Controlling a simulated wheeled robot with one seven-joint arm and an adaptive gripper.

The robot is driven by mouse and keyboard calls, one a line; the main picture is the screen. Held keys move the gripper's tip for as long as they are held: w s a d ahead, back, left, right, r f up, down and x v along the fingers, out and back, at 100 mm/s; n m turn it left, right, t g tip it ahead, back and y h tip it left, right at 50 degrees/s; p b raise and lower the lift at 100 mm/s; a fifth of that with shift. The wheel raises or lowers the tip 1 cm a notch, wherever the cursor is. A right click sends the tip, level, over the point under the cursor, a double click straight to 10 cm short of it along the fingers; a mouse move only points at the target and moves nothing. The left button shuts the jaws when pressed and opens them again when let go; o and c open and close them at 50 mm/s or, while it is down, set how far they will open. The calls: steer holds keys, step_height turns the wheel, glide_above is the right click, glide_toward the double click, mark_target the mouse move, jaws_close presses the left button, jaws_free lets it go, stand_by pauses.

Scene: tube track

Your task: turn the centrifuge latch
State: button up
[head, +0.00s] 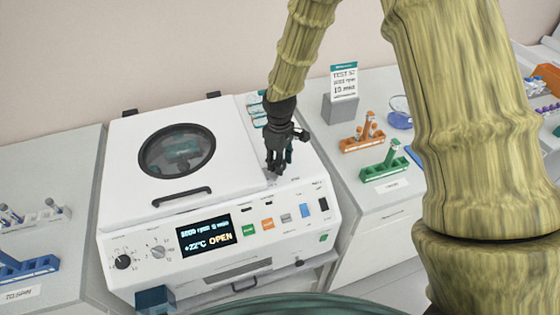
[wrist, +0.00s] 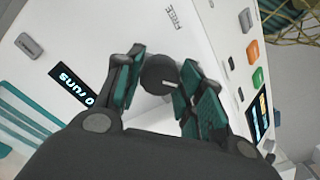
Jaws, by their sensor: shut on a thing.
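The white centrifuge (head: 225,248) stands on the bench with its lid (head: 135,178) down; its display (head: 205,235) reads OPEN. My gripper (head: 277,170) reaches down onto the centrifuge's top, right of the lid. In the wrist view, the latch is a round dark knob (wrist: 158,74) with a pale line on its face. The fingers of my gripper (wrist: 157,80) are shut on its two sides. The label FREE is printed near the knob. In the head view, the fingers mostly hide the latch.
A round window and a black handle (head: 182,196) are on the lid. Right of the centrifuge stand a sign (head: 342,95), an orange rack (head: 362,140) and a green rack (head: 385,168). A blue rack (head: 25,268) is at the left. My arm crosses the right side.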

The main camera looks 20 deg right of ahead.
steer(key=m, duration=0.4)
steer(key=shift+w+r+m, duration=0.1)
steer(key=shift+w+m, duration=0.05)
steer(key=shift+m, duration=2.05)
steer(key=o, duration=1)
step_height(320, 180, up, 12)
steer(key=shift+f, duration=0.1)
